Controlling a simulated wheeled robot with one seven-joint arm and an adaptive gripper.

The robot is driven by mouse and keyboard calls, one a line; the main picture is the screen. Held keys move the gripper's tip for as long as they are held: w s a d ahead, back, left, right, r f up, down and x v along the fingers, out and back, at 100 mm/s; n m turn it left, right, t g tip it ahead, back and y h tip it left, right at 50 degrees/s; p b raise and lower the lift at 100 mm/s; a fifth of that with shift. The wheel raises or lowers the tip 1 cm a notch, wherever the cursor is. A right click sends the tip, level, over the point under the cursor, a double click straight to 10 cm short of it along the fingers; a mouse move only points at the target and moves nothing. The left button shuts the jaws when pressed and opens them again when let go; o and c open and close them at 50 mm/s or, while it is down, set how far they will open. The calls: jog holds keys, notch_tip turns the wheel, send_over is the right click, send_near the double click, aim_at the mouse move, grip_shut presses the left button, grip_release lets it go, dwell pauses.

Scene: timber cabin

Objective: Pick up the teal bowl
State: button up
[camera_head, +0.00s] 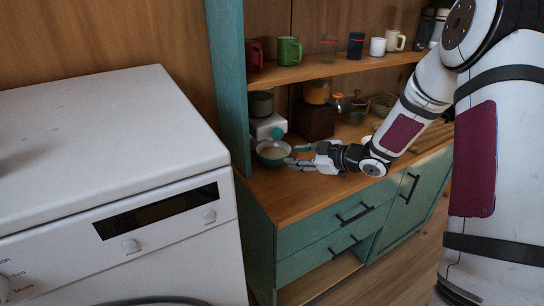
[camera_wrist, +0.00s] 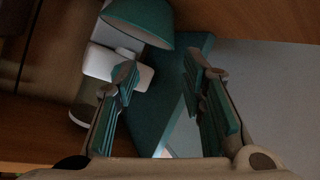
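The teal bowl (camera_head: 273,152) sits near the left end of the cabinet's wooden counter, beside the teal side panel, with its pale inside showing. My gripper (camera_head: 294,155) reaches in from the right, low over the counter, with its fingertips close to the bowl's right side; I cannot tell if they touch. In the wrist view the bowl (camera_wrist: 138,22) is at the top, beyond the fingertips and nearer the left finger. The gripper (camera_wrist: 160,68) is open there, with nothing held between its fingers.
A white appliance (camera_head: 268,127) stands right behind the bowl, with a dark pot (camera_head: 261,104) above it. A shelf with mugs (camera_head: 289,51) hangs over the counter. A white washing machine (camera_head: 110,150) stands at left. Counter front (camera_head: 290,195) is clear.

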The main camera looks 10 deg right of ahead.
aim_at(264, 159)
jog(key=shift+a+f+y, duration=0.35)
jog(key=shift+f+y, duration=0.05)
jog(key=shift+f, duration=0.05)
jog(key=x, duration=1.3)
jog(key=shift+w+a+b, duration=0.2)
jog(key=shift+b, duration=0.1)
jog(key=shift+c, duration=0.4)
grip_shut()
